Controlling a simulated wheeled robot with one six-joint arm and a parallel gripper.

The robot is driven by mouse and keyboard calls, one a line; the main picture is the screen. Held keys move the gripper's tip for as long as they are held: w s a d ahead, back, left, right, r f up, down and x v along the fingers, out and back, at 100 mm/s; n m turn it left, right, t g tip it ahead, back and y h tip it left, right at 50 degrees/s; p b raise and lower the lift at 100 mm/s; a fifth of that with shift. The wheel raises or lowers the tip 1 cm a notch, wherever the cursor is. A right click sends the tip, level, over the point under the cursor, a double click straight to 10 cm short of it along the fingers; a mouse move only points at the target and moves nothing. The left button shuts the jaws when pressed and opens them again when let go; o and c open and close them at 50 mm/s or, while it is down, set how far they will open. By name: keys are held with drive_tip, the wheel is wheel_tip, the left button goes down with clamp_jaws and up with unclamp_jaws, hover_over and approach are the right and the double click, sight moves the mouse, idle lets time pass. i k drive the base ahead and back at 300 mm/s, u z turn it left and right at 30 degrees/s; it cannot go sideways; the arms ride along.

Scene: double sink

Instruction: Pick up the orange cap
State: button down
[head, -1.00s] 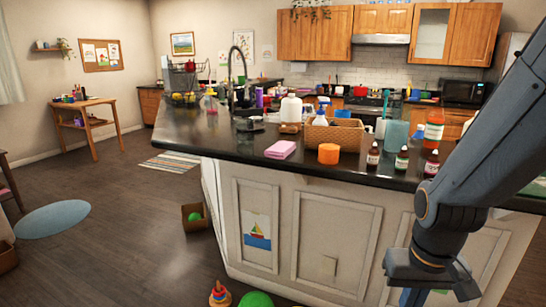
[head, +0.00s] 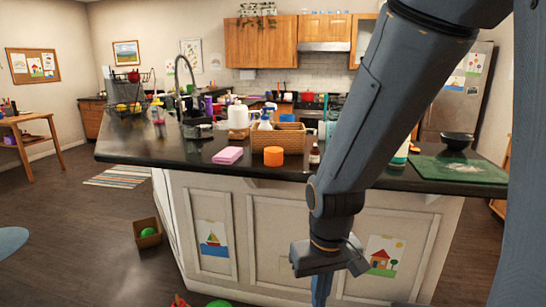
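The orange cap (head: 273,156), a short, wide cylinder, stands near the front edge of the dark counter (head: 190,160). It is right of a pink sponge-like block (head: 228,155) and left of a small dark bottle (head: 314,155). My arm comes down from the upper right, in front of the island. My gripper (head: 321,292) hangs low, below the counter top and to the right of the cap, well apart from it. The bottom edge of the picture cuts it off, so its fingers do not show clearly.
A wicker basket (head: 284,137) with a spray bottle stands behind the cap. A green board (head: 460,168) and a dark bowl (head: 458,140) lie at the right. My arm hides part of the counter. An open box (head: 148,236) stands on the floor left of the island.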

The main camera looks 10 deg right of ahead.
sight(274, 155)
drive_tip(key=z, duration=0.15)
drive_tip(key=k, duration=0.4)
drive_tip(key=u, duration=1.05)
drive_tip(key=i, duration=1.2)
drive_tip(key=z, duration=0.45)
